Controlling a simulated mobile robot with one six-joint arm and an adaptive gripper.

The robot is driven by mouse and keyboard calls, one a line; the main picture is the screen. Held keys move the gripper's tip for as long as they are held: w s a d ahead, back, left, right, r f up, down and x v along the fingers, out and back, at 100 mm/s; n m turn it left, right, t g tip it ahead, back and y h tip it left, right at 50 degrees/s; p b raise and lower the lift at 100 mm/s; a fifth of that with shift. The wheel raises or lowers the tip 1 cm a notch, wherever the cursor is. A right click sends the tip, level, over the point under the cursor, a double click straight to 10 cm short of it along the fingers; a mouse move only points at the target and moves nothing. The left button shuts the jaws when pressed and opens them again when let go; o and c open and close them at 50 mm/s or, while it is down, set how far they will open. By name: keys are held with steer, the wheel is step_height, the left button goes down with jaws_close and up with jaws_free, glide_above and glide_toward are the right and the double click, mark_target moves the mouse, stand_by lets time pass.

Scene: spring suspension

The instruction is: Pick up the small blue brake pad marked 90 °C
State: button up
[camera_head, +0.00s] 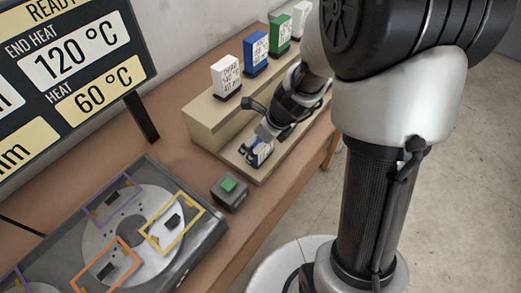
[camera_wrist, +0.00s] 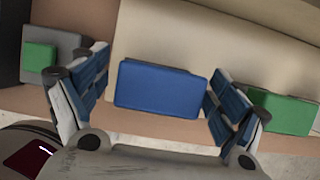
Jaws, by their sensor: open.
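In the wrist view a small plain blue block (camera_wrist: 158,88), likely the brake pad, lies between the two fingers of my gripper (camera_wrist: 155,100). The fingers are open, with a gap on each side of the block. No 90 °C mark shows on the face I see. In the head view my gripper (camera_head: 262,146) reaches down to the lower step of the beige stand (camera_head: 215,117). Blue and white show at its fingertips there, and I cannot tell pad from fingers. A larger labelled blue block (camera_head: 255,53) stands on the upper step.
A green block (camera_wrist: 284,111) lies beyond the right finger. A labelled white block (camera_head: 226,78) and a green block (camera_head: 280,34) stand on the upper step. A green-button box (camera_head: 230,190) sits beside the stand. A disc fixture (camera_head: 135,225) and a display (camera_head: 75,70) are at left.

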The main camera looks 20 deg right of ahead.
steer(key=b+x, duration=0.1)
steer(key=x, duration=0.2)
steer(key=shift+r, duration=0.1)
steer(key=shift+c, duration=0.2)
steer(key=c, duration=1.3)
